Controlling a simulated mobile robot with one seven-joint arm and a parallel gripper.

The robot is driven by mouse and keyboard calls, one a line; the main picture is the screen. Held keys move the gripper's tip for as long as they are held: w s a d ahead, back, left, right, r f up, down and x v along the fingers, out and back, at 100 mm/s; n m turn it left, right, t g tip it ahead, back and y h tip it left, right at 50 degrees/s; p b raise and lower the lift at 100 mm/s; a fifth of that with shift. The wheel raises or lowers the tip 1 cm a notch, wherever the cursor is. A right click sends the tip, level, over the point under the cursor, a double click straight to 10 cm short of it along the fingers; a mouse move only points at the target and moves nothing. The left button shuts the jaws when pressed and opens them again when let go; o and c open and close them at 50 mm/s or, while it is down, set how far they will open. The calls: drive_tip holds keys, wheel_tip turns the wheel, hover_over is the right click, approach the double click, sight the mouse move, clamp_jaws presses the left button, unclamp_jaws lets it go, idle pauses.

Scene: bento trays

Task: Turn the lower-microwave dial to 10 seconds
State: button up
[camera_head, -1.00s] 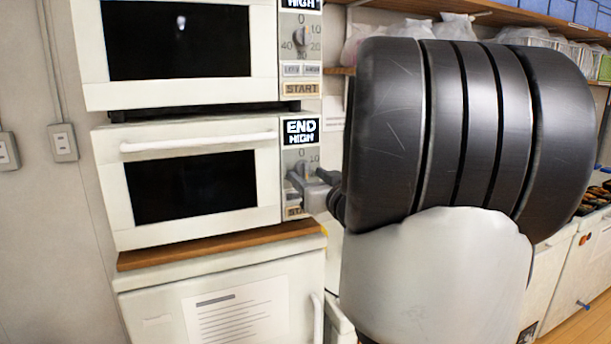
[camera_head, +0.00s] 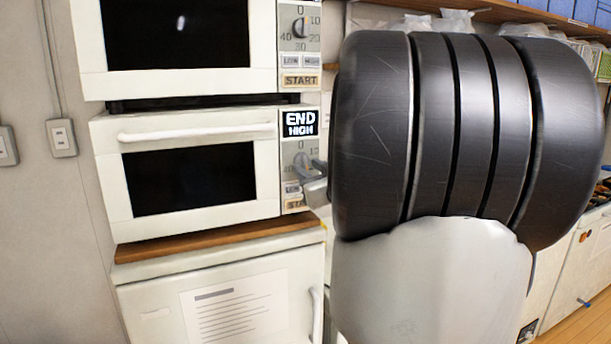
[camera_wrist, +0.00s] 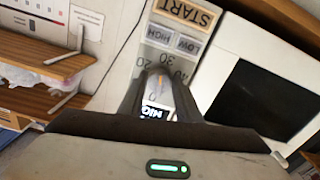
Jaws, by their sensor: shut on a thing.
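The lower microwave (camera_head: 200,132) is white with a dark window, and its display (camera_head: 300,123) reads END HIGH. Its grey dial (camera_head: 301,161) sits on the control panel under the display, with the marks 0 and 10 showing above it in the head view. My gripper (camera_head: 310,170) is at the dial, its fingers closed on it. In the wrist view my gripper (camera_wrist: 157,80) points at the panel, which appears upside down with 20, 30 and 40 around the dial. The fingers hide much of the dial, so its exact setting is unclear.
The upper microwave (camera_head: 180,35), with its own dial (camera_head: 300,27), sits directly above. A wooden board (camera_head: 215,240) and a white cabinet (camera_head: 220,300) are below. Wooden shelves (camera_wrist: 40,55) stand beside the panel. My arm blocks much of the right side.

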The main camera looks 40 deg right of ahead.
drive_tip(key=n+b, duration=0.5)
drive_tip(key=n, duration=0.1)
drive_tip(key=shift+d, duration=0.2)
drive_tip(key=n+b, duration=0.1)
drive_tip(key=n, duration=0.1)
drive_tip(key=n+b, duration=0.3)
drive_tip(key=n, duration=0.1)
drive_tip(key=shift+d+r+n+b, duration=0.1)
drive_tip(key=shift+r+n+b, duration=0.15)
drive_tip(key=shift+n+b, duration=0.15)
drive_tip(key=n+b, duration=0.2)
drive_tip(key=n, duration=0.1)
drive_tip(key=n+b, duration=0.1)
drive_tip(key=n, duration=0.1)
drive_tip(key=shift+r, duration=0.25)
drive_tip(key=shift+r+n+b, duration=0.2)
drive_tip(key=shift+n+b, duration=0.75)
drive_tip(key=shift+n, duration=0.75)
drive_tip(key=shift+r+n, duration=0.1)
drive_tip(key=shift+n, duration=0.2)
drive_tip(key=o, duration=1)
drive_tip(key=shift+s, duration=0.1)
